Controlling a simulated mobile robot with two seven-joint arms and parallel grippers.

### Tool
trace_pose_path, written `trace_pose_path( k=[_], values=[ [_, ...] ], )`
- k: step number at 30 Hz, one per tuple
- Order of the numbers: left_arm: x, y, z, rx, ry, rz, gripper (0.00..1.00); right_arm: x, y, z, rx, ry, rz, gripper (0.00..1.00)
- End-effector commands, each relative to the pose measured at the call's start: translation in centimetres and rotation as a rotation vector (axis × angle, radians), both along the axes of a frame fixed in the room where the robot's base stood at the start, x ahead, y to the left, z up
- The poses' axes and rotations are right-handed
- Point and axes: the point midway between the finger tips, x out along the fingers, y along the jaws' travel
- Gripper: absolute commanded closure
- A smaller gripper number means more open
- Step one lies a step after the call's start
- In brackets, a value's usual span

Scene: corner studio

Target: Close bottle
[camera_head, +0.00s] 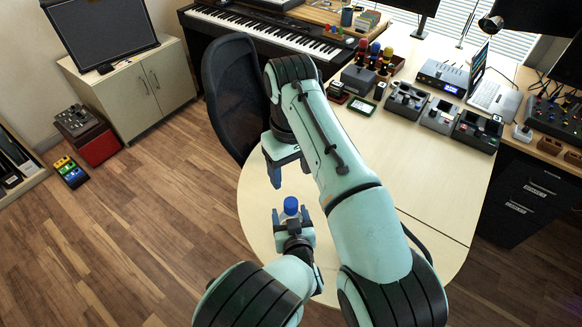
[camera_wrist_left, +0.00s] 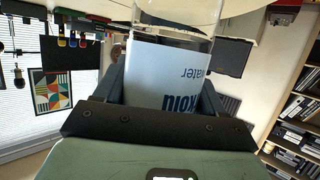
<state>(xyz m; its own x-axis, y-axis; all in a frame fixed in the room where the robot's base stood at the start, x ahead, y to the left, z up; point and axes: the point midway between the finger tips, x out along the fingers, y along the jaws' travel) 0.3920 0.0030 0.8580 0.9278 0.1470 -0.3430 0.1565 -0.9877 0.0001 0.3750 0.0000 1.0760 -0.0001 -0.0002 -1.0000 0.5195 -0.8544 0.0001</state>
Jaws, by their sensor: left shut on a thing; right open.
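The bottle (camera_head: 290,217) stands between the fingers of my left gripper (camera_head: 291,222), which is shut on it. A blue cap (camera_head: 290,205) sits at its top; I cannot tell how tightly it is seated. In the left wrist view the bottle's white label (camera_wrist_left: 172,78) with dark blue, upside-down lettering fills the space between the fingers; the cap is out of that view. My right gripper (camera_head: 290,172) is open and empty, pointing down, a little above the cap in the head view and apart from it. The palm of my right gripper is partly hidden by its arm.
The pale curved desk (camera_head: 420,200) lies under and to the right of my arms, with a clear front. Several devices (camera_head: 440,115) and a laptop (camera_head: 495,98) stand along its back. A black chair (camera_head: 230,90) is close to its left edge.

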Motion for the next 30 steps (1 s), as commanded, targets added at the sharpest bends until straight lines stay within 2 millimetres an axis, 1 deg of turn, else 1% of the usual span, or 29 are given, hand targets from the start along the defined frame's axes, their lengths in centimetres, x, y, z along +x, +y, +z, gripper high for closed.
trace_pose_path(
  k=[1, 3, 11, 14, 17, 27, 30],
  values=[
    [0.0, 0.0, 0.0, 0.000, -0.001, 0.000, 0.21, 0.0, 0.0, 0.0, 0.000, 0.000, 0.000, 0.35],
    [0.0, 0.0, 0.0, 0.000, -0.001, 0.000, 0.01, 0.0, 0.0, 0.0, 0.000, 0.000, 0.000, 0.35],
    [0.0, 0.0, 0.0, 0.000, 0.000, 0.000, 0.01, 0.0, 0.0, 0.0, 0.000, 0.000, 0.000, 0.35],
    [-0.5, -0.1, 0.2, -0.001, 0.000, -0.001, 0.01, 0.0, 0.0, 0.0, 0.000, 0.000, 0.000, 0.35],
    [-1.8, -0.4, 0.7, -0.002, 0.000, -0.003, 0.01, 0.0, 0.0, 0.2, 0.001, -0.001, 0.000, 0.35],
    [-8.7, -1.5, 3.4, -0.002, -0.001, -0.004, 0.01, 0.1, 0.0, 1.0, 0.000, -0.004, 0.000, 0.35],
    [-10.3, -1.7, 4.0, 0.000, -0.002, -0.004, 0.01, 0.1, 0.0, 1.2, 0.000, -0.004, 0.000, 0.35]
  ],
)
